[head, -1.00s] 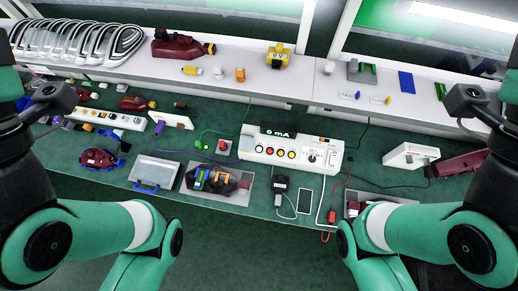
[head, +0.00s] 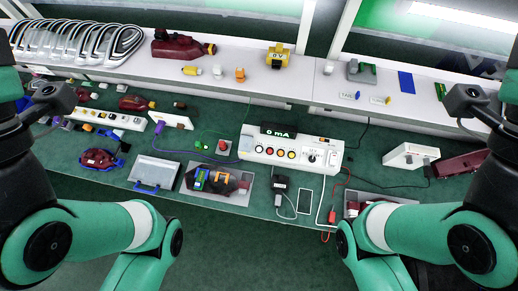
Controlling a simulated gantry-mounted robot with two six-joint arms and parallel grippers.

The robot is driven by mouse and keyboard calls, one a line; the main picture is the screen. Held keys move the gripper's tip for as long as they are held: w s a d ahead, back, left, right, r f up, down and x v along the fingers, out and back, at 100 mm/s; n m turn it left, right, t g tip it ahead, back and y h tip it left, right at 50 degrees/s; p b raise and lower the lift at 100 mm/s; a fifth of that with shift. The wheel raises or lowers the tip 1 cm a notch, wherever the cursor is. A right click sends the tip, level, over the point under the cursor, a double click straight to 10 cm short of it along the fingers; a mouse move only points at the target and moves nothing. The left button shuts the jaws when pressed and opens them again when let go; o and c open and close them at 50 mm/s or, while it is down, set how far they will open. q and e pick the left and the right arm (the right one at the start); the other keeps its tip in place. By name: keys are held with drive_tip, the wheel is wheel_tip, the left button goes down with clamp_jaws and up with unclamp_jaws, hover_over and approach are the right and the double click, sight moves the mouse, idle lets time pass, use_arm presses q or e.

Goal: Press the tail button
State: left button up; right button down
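A white control box (head: 318,165) stands on the green bench top right of centre, with a black display (head: 278,132) reading "0 mA" behind it. Its sloped front carries a row of small round buttons: a red one (head: 269,151), a yellow one (head: 280,153) and others beside them. A dark knob (head: 312,157) sits to their right. The button labels are too small to read, so I cannot tell which is the tail button. My two arms come in from the left and right sides, away from the box. Neither gripper's fingers show.
A dark red lamp (head: 215,181) lies in a grey tray (head: 240,198) left of the box. A black block (head: 280,183) and a phone-like slab (head: 304,201) lie in front. A red probe (head: 332,216) with wires is at the front edge. A white shelf (head: 215,57) runs behind.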

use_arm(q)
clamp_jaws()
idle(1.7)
